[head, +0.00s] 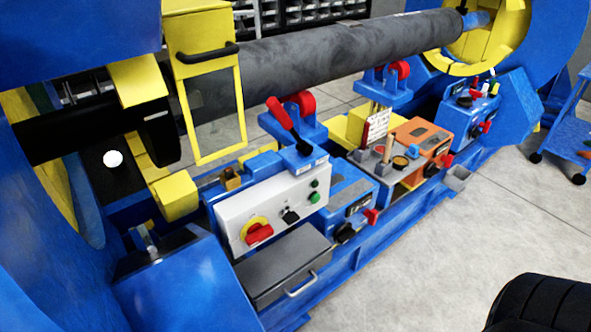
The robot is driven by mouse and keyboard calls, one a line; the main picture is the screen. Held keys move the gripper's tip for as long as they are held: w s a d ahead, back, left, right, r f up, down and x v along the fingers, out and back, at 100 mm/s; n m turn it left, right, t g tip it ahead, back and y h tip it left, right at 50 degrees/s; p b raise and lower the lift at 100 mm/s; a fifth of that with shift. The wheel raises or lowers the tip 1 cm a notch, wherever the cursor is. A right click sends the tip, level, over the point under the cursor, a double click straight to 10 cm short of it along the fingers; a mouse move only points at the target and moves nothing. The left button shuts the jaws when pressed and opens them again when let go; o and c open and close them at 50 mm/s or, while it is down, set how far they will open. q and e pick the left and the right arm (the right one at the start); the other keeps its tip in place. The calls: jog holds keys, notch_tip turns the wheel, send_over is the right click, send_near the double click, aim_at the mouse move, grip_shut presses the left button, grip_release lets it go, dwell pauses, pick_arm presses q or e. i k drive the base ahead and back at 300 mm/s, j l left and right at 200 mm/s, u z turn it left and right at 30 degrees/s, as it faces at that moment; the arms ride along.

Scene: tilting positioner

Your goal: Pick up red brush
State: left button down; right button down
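I cannot make out a red brush for certain. A tilted red handle with a black stem (279,112) stands at the blue roller support in the middle of the head view. I cannot tell whether it is a brush or a lever. Its lower end is at the top of the white control box. Neither of my grippers can be made out. A dark ribbed rounded shape at the lower right corner cannot be identified.
A long grey pipe (340,50) crosses above the blue machine. Below it are a white control box (275,208), a grey lidded box (283,265), and an orange box (421,134). A blue cart (570,125) stands at right. Grey floor (440,250) is clear at front right.

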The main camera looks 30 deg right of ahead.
aim_at(364, 135)
jog(key=z, duration=1.55)
